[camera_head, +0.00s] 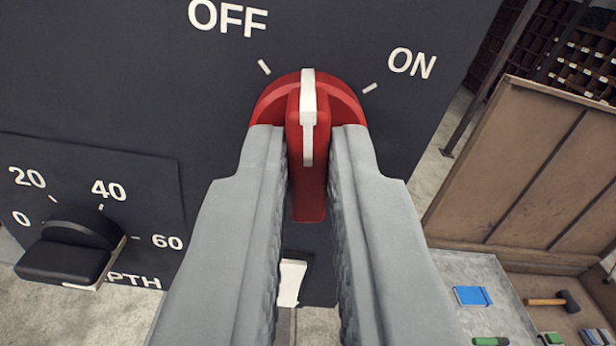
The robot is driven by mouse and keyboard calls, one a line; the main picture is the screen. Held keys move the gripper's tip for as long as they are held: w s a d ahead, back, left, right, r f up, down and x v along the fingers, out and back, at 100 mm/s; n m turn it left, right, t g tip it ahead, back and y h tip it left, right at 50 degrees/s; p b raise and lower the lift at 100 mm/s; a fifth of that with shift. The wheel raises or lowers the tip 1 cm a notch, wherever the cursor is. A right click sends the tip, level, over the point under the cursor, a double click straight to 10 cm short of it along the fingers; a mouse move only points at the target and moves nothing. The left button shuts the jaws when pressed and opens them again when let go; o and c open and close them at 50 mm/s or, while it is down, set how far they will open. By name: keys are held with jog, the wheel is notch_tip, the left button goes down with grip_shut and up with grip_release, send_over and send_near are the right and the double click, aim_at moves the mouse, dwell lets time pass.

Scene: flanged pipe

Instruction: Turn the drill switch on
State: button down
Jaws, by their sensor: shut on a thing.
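The drill switch (308,98) is a round red knob with a raised red grip and a white pointer stripe, set on a dark panel (400,150). Its pointer stands straight up in the picture, between the OFF mark (264,67) at upper left and the ON mark (370,88) at upper right. My gripper (307,155) has its two grey fingers shut on the switch's red grip, one on each side. The fingers hide the lower left and lower right of the knob.
A black depth dial (68,255) marked 0 to 60 sits at lower left. A small white piece (291,282) shows between the fingers. At right stand a wooden board (520,180), a blue notebook (472,296) on a grey surface, and a mallet (555,301).

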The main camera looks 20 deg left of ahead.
jog(key=m, duration=0.5)
jog(key=shift+m, duration=0.3)
jog(key=m, duration=0.5)
jog(key=shift+w+d, duration=0.1)
jog(key=shift+f+m, duration=0.1)
jog(key=shift+m, duration=0.3)
jog(key=c, duration=1.5)
grip_release()
jog(key=v, duration=1.7)
jog(key=shift+d, duration=0.25)
